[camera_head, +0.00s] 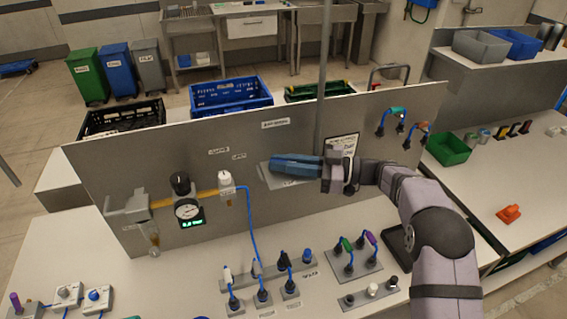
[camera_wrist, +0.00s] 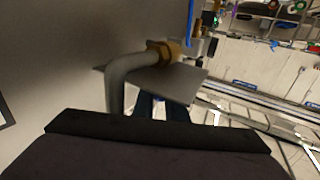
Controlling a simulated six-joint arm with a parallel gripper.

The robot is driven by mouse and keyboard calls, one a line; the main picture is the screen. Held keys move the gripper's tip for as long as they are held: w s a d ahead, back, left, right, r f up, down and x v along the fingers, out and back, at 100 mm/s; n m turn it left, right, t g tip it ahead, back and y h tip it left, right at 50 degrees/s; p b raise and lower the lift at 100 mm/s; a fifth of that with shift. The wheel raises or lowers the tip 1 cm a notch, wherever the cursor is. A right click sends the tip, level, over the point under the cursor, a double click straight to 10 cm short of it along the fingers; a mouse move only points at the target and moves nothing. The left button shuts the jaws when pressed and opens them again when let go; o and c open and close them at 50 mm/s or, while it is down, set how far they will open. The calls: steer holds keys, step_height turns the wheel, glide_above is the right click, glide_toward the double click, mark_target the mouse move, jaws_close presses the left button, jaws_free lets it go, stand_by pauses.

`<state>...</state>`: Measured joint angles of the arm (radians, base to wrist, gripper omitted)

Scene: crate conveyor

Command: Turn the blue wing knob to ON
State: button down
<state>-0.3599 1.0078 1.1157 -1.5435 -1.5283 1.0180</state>
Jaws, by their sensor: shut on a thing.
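A small blue knob (camera_head: 94,295) sits on a white box (camera_head: 103,305) on the bench at lower left in the head view; its pointer setting is too small to read. My gripper (camera_head: 297,165) is far to its right and higher, in front of the upright grey panel. Its blue fingers are shut at a flat grey plate (camera_head: 267,178), which also shows in front of the fingers in the wrist view (camera_wrist: 185,82). The exact grip on the plate is hidden. The blue knob is not in the wrist view.
The panel (camera_head: 100,160) carries a gauge (camera_head: 188,211), a brass pipe (camera_head: 205,194) and hooks with cables at right. Plugs and blue cables (camera_head: 250,230) crowd the bench below. A second white switch box (camera_head: 67,296) stands beside the blue knob's box.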

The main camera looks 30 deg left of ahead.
steer(key=c, duration=1.8)
jaws_free()
steer(key=shift+s+r, duration=0.1)
steer(key=shift+m+t, duration=0.5)
steer(key=shift+t, duration=0.3)
steer(key=shift+t, duration=0.3)
